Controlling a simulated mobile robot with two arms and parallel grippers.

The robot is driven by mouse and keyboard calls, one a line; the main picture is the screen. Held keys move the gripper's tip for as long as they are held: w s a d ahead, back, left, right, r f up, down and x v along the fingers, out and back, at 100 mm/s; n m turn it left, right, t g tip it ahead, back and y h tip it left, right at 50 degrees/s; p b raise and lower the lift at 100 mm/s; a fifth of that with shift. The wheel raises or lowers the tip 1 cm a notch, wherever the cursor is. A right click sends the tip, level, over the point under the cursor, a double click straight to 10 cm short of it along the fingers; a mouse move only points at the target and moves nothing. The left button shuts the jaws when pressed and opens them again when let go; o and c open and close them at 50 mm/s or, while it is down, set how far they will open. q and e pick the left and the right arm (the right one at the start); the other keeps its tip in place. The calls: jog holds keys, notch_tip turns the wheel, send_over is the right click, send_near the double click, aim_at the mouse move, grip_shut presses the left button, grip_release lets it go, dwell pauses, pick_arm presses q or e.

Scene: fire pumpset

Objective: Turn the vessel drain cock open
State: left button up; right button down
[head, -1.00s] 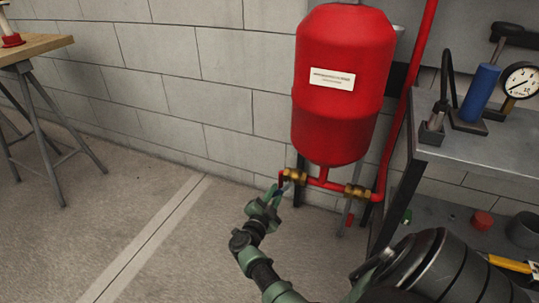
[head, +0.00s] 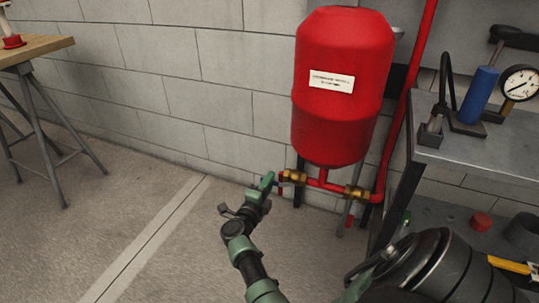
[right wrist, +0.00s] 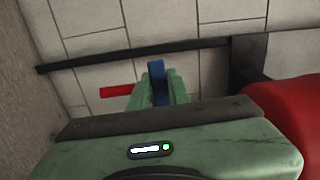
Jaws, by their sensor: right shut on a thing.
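The red vessel (head: 343,90) stands against the block wall with a white label. Under it, red pipe carries the brass drain cock (head: 293,177) at the left end. My right gripper (head: 269,181) is at the left side of this cock. In the right wrist view, its green fingers (right wrist: 159,90) are shut on the blue handle (right wrist: 156,75), which stands up between them. The head view shows little of the handle. The vessel's red side also shows in the right wrist view (right wrist: 293,115). My left gripper is not in view.
A second brass valve (head: 355,192) sits on the pipe to the right. A grey bench (head: 465,150) with a gauge (head: 520,83) and a blue cylinder (head: 480,92) stands at right. A wooden-topped table (head: 35,48) is far left. The floor between is clear.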

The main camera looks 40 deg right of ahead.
jog(key=shift+r+m, duration=0.1)
jog(key=shift+m, duration=0.2)
jog(key=c, duration=1.3)
grip_release()
jog(key=shift+c, duration=0.2)
